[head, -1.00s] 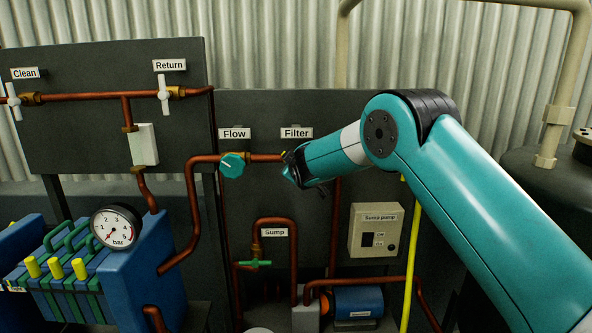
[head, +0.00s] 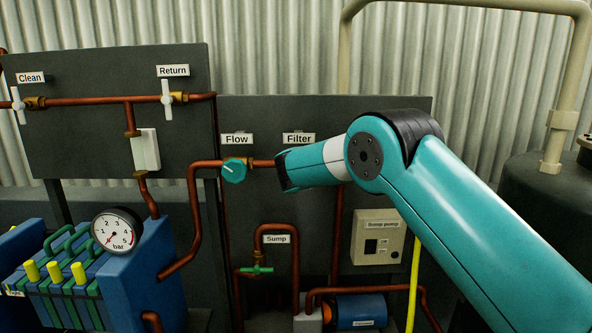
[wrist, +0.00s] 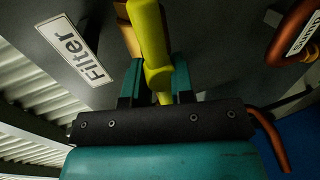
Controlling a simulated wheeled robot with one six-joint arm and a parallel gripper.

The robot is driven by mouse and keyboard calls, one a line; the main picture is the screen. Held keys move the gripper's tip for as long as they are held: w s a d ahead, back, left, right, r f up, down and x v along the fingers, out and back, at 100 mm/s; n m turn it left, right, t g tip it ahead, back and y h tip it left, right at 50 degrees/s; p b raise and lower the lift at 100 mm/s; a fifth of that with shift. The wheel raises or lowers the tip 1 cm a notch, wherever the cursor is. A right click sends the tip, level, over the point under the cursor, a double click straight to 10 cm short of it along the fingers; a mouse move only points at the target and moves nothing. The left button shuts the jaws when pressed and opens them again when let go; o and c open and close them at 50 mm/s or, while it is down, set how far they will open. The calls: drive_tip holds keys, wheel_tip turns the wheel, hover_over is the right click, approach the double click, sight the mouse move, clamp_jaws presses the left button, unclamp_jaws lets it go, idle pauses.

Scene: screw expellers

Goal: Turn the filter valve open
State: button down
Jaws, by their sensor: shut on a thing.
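The filter valve's yellow handle (wrist: 149,38) shows in the wrist view as a long bar in front of a brass fitting (wrist: 128,30). My gripper (wrist: 154,84) is shut on the handle, with one teal finger on each side of it. The white Filter label (wrist: 73,50) lies left of the handle on the dark panel. In the head view the Filter label (head: 299,139) sits just above my gripper (head: 281,170). There my wrist hides the valve handle and my fingertips.
The teal Flow valve knob (head: 234,171) is close left of my gripper on the copper pipe. The Sump valve (head: 257,269) and its pipes are below. The sump pump box (head: 378,237) and a yellow hose (head: 413,285) are below my arm.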

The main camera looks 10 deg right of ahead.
drive_tip(key=shift+a+f, duration=0.1)
drive_tip(key=shift+f, duration=0.25)
drive_tip(key=c, duration=1)
unclamp_jaws()
drive_tip(key=shift+c, duration=0.2)
drive_tip(key=shift+r, duration=0.15)
drive_tip(key=shift+s, duration=0.15)
drive_tip(key=b+v, duration=0.6)
drive_tip(key=v, duration=1.1)
drive_tip(key=shift+s, duration=0.1)
